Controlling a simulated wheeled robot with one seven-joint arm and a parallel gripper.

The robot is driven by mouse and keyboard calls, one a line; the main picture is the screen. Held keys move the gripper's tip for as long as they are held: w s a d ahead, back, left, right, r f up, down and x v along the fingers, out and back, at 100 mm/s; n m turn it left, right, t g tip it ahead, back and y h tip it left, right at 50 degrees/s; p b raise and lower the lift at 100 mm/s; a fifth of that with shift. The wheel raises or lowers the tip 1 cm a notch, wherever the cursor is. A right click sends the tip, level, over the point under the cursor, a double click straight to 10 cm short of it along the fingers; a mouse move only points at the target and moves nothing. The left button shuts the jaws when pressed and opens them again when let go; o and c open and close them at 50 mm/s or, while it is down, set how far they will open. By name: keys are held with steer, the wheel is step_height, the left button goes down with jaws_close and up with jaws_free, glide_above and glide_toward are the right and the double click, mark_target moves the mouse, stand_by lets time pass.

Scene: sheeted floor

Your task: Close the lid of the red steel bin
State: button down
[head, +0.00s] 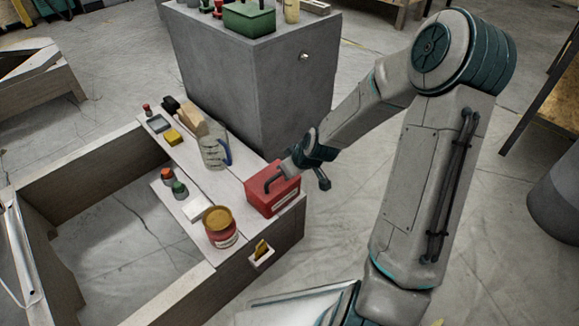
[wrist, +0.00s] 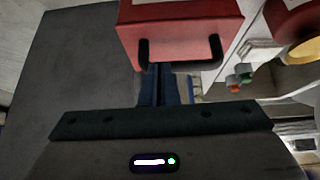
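The red steel bin (head: 286,203) is a small box at the right end of a pale bench, with a pale label on one side. A dark U-shaped handle (head: 266,184) stands out from it. I cannot make out the lid's edge or how far open it is. In the wrist view the bin (wrist: 190,30) fills the top centre, with the handle (wrist: 216,47) facing me. My gripper (wrist: 159,70) has its narrow fingers close together at the left part of the handle. No part of the handle shows clearly between them. In the head view my gripper's fingertips are hard to make out by the bin.
The bench (head: 202,181) also holds a red tin (head: 221,241), a clear jug (head: 213,153) and several small items. A grey cabinet (head: 245,85) stands close behind. A drum (head: 560,195) stands far right. The floor (head: 335,250) right of the bench is open.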

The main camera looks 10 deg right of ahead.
steer(key=shift+s+p, duration=0.2)
steer(key=shift+p, duration=0.55)
step_height(320, 180, up, 4)
steer(key=p, duration=0.3)
steer(key=s+d+f+p, duration=0.2)
steer(key=s+d+p, duration=0.1)
steer(key=s+d, duration=0.3)
steer(key=s+r+m+g+h+p, duration=0.1)
steer(key=s+r+p, duration=0.4)
steer(key=r+p, duration=0.5)
steer(key=s+a+r+m+g+h+p, duration=0.1)
steer(key=s+r+m+p, duration=0.2)
steer(key=r+p, duration=0.7)
steer(key=s+a+r+m+h+p, duration=0.1)
steer(key=s+r+p, duration=0.6)
steer(key=r, duration=2.7)
steer(key=m+p, duration=0.1)
steer(key=p, duration=0.2)
steer(key=shift+s+a+m+g, duration=0.2)
steer(key=shift+m+g, duration=0.2)
